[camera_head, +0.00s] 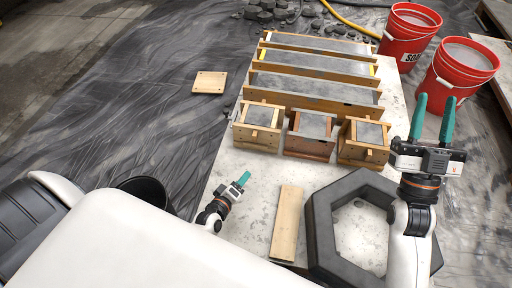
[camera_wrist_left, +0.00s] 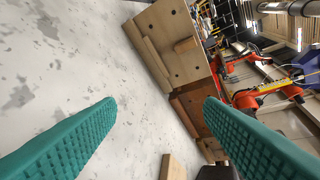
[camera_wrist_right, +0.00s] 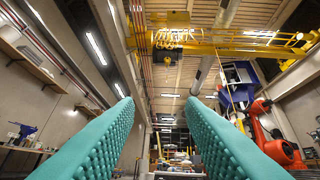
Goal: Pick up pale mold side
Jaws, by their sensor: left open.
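A pale wooden board (camera_head: 287,222) lies flat on the speckled white sheet, left of the dark hexagonal ring. The end of a pale wooden piece (camera_wrist_left: 173,167), probably this board, shows low in the left wrist view. My left gripper (camera_head: 243,180) is open and empty, up and left of the board in the head view. Its two teal fingers (camera_wrist_left: 160,105) stand wide apart with nothing between them. My right gripper (camera_head: 434,102) is open and empty at the right, fingers pointing up. Its spread fingers (camera_wrist_right: 163,105) show only the hall beyond.
Small box molds (camera_head: 259,115) filled with grey stand behind the board, with long filled molds (camera_head: 315,87) farther back. The dark hexagonal ring (camera_head: 320,235) is close on the board's right. A square pale plate (camera_head: 209,82) lies on the dark floor sheet. Red buckets (camera_head: 461,72) stand far right.

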